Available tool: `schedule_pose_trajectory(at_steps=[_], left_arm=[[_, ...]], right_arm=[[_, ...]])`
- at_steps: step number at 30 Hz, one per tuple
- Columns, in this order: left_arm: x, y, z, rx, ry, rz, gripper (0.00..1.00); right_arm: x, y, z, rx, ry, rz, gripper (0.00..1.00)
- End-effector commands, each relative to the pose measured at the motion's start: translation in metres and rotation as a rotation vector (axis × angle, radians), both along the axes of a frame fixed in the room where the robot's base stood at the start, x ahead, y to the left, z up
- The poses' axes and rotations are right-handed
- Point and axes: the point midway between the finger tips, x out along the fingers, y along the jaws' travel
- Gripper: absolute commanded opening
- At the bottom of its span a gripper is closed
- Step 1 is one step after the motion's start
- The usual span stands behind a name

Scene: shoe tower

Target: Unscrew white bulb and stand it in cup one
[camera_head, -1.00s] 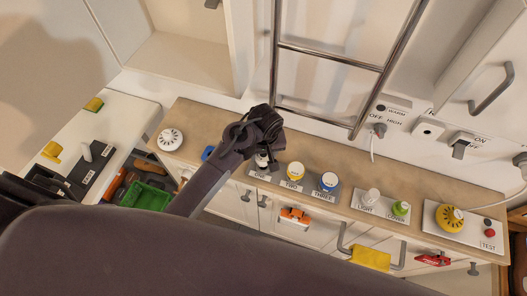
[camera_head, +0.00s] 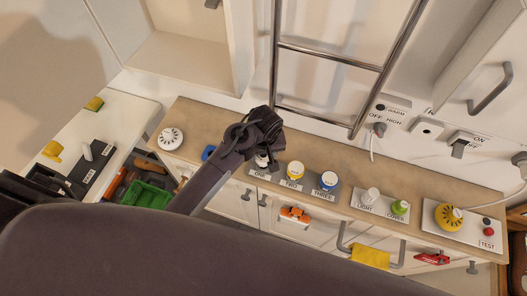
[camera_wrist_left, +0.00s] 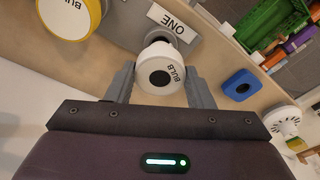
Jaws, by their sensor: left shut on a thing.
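The white bulb (camera_wrist_left: 150,58), marked BULB, is between the two fingers of my left gripper (camera_wrist_left: 161,90), which is shut on it. In the head view the white bulb (camera_head: 262,161) shows just below my left gripper (camera_head: 268,150), over the spot labelled ONE. My right gripper is not in view.
A white piece (camera_head: 371,195) stands at LIGHT, and a green one (camera_head: 400,207) at COVER. A yellow dome (camera_head: 448,217) is further right.

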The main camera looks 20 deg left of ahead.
Motion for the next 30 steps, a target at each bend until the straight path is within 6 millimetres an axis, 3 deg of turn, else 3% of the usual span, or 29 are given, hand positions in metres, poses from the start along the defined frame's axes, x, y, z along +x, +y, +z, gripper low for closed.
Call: schedule_pose_trajectory(at_steps=[21, 22, 27, 30], left_arm=[[0.0, 0.0, -0.019, 0.001, -0.001, -0.001, 0.39], [0.0, 0.0, -0.018, 0.001, -0.001, -0.001, 0.49], [0.0, 0.0, -0.018, 0.0, -0.001, 0.0, 0.71], [0.0, 0.0, -0.018, 0.0, -0.001, 0.0, 0.73]], right_arm=[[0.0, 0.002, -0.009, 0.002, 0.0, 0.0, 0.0], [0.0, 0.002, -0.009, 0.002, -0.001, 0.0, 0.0], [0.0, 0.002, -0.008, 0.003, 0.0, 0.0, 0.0], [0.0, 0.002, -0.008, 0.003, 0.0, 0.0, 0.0]])
